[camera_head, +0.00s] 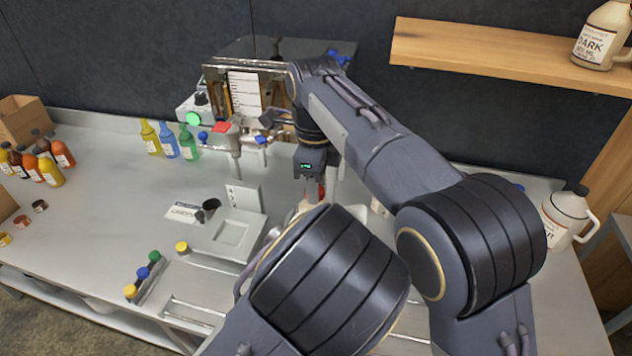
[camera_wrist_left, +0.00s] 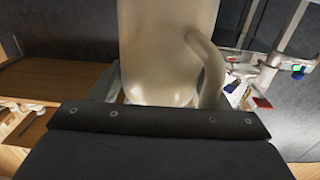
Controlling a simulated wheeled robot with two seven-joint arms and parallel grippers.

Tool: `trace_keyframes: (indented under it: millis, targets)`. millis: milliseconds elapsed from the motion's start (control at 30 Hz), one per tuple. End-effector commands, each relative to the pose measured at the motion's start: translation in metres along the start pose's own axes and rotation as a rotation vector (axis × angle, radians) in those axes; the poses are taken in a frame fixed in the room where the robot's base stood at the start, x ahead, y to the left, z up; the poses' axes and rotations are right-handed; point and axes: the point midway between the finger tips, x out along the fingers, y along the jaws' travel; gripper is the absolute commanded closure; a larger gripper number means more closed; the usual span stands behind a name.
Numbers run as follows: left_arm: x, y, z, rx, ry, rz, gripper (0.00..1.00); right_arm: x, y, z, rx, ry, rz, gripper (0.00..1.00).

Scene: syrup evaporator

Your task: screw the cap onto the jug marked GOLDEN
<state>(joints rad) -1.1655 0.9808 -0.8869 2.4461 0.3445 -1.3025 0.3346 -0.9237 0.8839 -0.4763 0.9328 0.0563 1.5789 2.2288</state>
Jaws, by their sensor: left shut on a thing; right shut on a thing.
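A cream jug (camera_wrist_left: 165,45) with a handle fills the upper middle of the left wrist view. My left gripper (camera_wrist_left: 165,92) is shut on it. No label shows on this side, so I cannot read GOLDEN. In the head view a small cream patch, likely this jug (camera_head: 304,207), shows above my forearm; the rest and my left gripper are hidden. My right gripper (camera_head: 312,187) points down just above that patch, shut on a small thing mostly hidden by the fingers. Some red shows there. I cannot tell whether it touches the jug's neck.
The evaporator spout (camera_head: 236,140) stands behind. A scale-like plate (camera_head: 232,234), a rack with coloured caps (camera_head: 145,283) and colored bottles (camera_head: 168,141) are left. A capped jug (camera_head: 568,216) stands right; a DARK jug (camera_head: 598,38) sits on the shelf (camera_head: 480,55).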

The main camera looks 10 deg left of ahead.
Motion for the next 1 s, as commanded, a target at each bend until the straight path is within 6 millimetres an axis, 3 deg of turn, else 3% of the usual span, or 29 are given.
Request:
trace_keyframes:
  millis: [67, 100, 233, 533, 800, 1000]
  targets:
    - [0.000, 0.001, -0.001, 0.000, 0.003, 0.004, 0.94, -0.001, -0.001, 0.001, -0.001, -0.003, -0.004, 0.88]
    - [0.000, 0.001, -0.001, 0.000, 0.003, 0.004, 0.94, -0.001, -0.001, 0.001, -0.001, -0.003, -0.004, 0.63]
    - [0.000, 0.001, -0.001, 0.000, 0.003, 0.003, 0.94, -0.001, -0.001, 0.000, -0.002, -0.003, -0.003, 0.46]
    - [0.000, 0.001, -0.001, 0.000, 0.004, 0.002, 0.94, -0.003, -0.001, 0.000, -0.003, -0.002, -0.002, 0.45]
    - [0.000, 0.000, -0.001, -0.001, 0.004, 0.001, 0.94, -0.036, -0.001, 0.000, -0.002, -0.003, -0.004, 0.45]
    - [0.000, 0.000, -0.001, -0.001, 0.004, 0.001, 0.94, -0.046, -0.001, 0.000, -0.002, -0.001, -0.001, 0.45]
